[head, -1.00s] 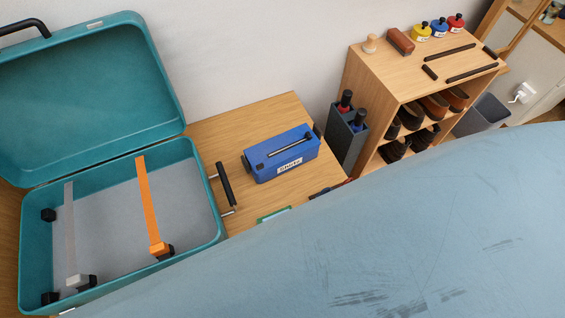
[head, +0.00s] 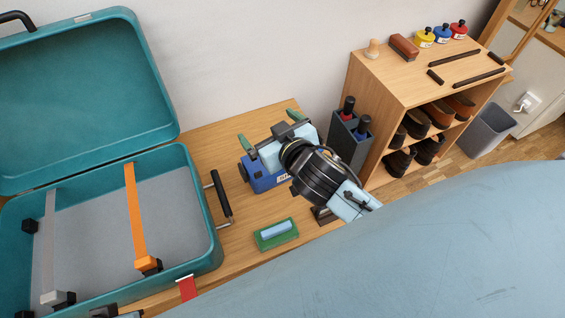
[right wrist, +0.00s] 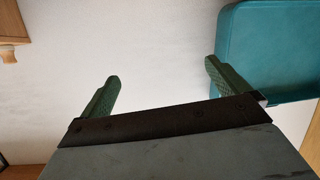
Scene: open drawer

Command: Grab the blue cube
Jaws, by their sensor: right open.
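A blue box (head: 258,180) with a white label stands on the wooden surface right of the suitcase; it is the blue object nearest to a cube here. My right gripper (head: 271,130) is in front of and over it in the head view, hiding much of its top and right side. Its green fingers are spread wide; I cannot tell if they touch the box. In the right wrist view the open gripper (right wrist: 164,88) has only wall between its fingers, and the box does not show. My left gripper is not in view.
An open teal suitcase (head: 208,215) with straps stands at left, its black handle (head: 221,193) toward the box. A green tray (head: 264,243) with a light blue block lies in front. A dark bottle holder (head: 349,145) and a wooden shoe rack (head: 380,85) stand right.

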